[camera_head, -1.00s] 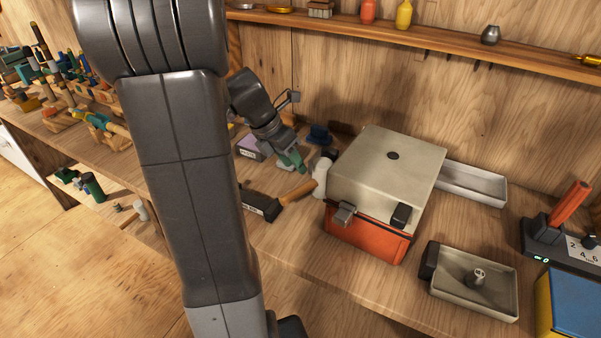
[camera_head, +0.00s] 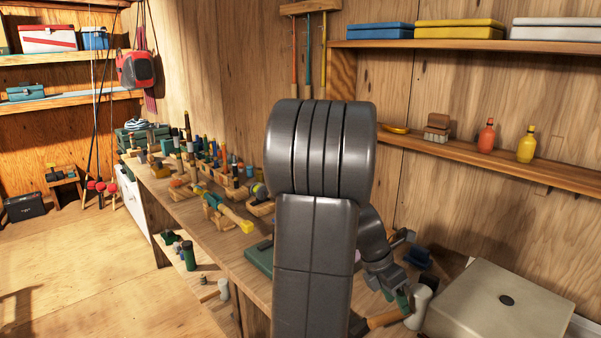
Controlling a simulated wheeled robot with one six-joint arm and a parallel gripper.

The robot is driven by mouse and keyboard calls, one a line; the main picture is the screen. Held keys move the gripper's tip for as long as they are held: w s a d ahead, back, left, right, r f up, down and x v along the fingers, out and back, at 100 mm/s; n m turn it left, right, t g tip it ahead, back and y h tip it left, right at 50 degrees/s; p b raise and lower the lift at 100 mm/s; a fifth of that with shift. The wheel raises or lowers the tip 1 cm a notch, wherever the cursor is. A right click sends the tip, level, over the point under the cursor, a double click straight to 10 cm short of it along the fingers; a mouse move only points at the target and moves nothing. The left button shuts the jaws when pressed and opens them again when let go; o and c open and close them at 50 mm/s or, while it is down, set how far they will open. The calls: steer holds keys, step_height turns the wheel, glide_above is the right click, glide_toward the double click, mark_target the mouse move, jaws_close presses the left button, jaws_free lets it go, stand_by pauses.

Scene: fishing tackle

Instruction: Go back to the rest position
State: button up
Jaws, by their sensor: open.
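My grey arm rises through the middle of the head view and hides part of the workbench. My gripper (camera_head: 402,299) shows at the lower right behind the arm, pointing down over the bench. Its jaws are open, and I see nothing held between them. A hammer or mallet with a wooden handle (camera_head: 384,319) and a pale head (camera_head: 418,305) lies close by the fingertips. I cannot tell the exact gap between them.
A beige-lidded box (camera_head: 500,305) stands at the lower right. Many small tools and wooden holders (camera_head: 215,165) crowd the bench to the left. A shelf (camera_head: 480,150) with bottles runs along the right wall.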

steer(key=x, duration=0.5)
steer(key=shift+s+d+f+b, duration=0.1)
steer(key=shift+d+f+b, duration=0.05)
steer(key=shift+f+b, duration=0.15)
steer(key=shift+d+r, duration=0.1)
steer(key=shift+r, duration=0.25)
steer(key=shift+r+p, duration=0.3)
steer(key=shift+r, duration=1.2)
